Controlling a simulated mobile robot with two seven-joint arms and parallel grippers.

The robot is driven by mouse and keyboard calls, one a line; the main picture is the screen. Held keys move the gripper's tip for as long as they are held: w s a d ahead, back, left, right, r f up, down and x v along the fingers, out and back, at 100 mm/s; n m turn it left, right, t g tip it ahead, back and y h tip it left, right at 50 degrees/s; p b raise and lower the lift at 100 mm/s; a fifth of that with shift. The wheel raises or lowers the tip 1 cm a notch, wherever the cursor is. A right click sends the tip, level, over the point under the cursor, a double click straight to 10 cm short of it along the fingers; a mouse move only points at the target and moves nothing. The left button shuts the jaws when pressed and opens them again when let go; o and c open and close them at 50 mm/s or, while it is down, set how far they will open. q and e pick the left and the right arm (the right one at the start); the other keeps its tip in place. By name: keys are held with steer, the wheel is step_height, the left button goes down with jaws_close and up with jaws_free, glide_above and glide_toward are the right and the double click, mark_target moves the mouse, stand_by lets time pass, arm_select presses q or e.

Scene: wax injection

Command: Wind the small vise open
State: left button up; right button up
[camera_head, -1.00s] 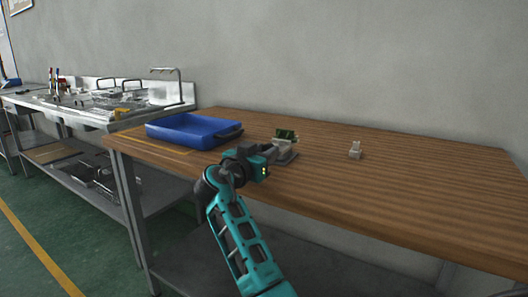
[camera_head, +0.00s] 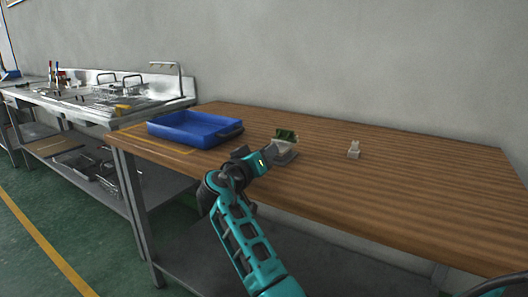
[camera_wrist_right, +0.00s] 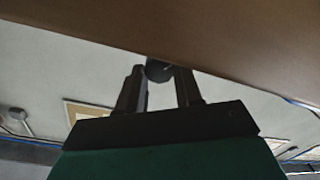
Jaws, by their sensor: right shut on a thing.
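The small vise (camera_head: 284,154) stands on the wooden table, grey, with a green piece (camera_head: 285,135) at its top. My right gripper (camera_head: 270,156) reaches to the vise's near left side, and its fingertips are hard to make out there. In the right wrist view its two dark fingers (camera_wrist_right: 160,80) are shut on a dark round knob (camera_wrist_right: 159,69), seemingly the vise's handle. The knob is partly hidden between the fingers. How far apart the vise jaws stand is too small to tell. My left gripper is not in view.
A blue tray (camera_head: 194,130) lies on the table to the left of the vise. A small pale object (camera_head: 354,151) stands to its right. The right part of the tabletop (camera_head: 430,190) is clear. A metal sink bench (camera_head: 100,105) stands at the left, and the wall is behind.

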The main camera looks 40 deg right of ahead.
stand_by(0.4)
steer(key=o, duration=1.1)
steer(key=shift+c, duration=0.2)
steer(key=p+v, duration=0.1)
steer(key=v, duration=1.2)
